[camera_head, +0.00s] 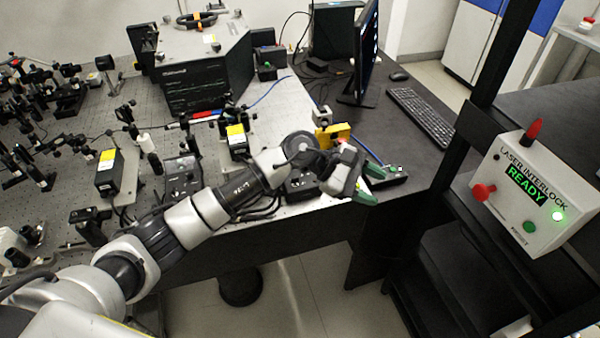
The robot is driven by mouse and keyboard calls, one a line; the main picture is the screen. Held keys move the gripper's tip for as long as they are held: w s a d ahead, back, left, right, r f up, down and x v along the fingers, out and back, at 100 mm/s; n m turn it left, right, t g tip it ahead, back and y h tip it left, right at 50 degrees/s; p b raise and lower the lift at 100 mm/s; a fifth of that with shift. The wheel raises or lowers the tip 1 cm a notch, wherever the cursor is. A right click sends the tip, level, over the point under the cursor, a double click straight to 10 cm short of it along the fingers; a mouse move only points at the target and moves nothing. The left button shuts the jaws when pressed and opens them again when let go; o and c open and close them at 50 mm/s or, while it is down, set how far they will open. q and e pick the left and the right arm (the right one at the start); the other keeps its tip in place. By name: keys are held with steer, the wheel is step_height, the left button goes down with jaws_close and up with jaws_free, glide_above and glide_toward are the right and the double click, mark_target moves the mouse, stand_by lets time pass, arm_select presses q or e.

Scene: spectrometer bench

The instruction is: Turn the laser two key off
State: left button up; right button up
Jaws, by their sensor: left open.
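My left arm reaches in from the lower left across the bench. Its left gripper (369,184) has green fingertips spread apart, with nothing seen between them. Another dark controller box (301,190) is partly hidden under my wrist, and a third dark controller (183,173) stands further left. No key can be made out, and I cannot tell which box belongs to laser two. My right gripper is not in view.
A laser interlock box (536,193) reading READY, with a lit green lamp, hangs on a black frame at right. A monitor (363,55) and keyboard (420,115) stand on the dark desk. Yellow-labelled modules (109,174) and optical mounts crowd the bench's left.

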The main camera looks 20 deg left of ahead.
arm_select(q)
steer(key=w+a+f+m+y, duration=0.1)
steer(key=w+a+m+y, duration=0.35)
steer(key=a+y, duration=0.3)
step_height(320, 180, up, 3)
steer(key=m+g+y, duration=0.1)
steer(key=m+y, duration=0.1)
steer(key=y, duration=0.4)
glide_above(295, 178)
steer(key=shift+h, duration=0.25)
step_height(295, 178, down, 10)
steer(key=p, duration=0.3)
steer(key=shift+r, duration=0.15)
steer(key=shift+w+f+p, duration=0.1)
steer(key=shift+f+p, duration=0.2)
steer(key=shift+f, duration=0.2)
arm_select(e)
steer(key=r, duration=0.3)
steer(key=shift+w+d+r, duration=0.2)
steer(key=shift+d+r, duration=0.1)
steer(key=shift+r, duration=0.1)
arm_select(q)
steer(key=shift+c, duration=0.2)
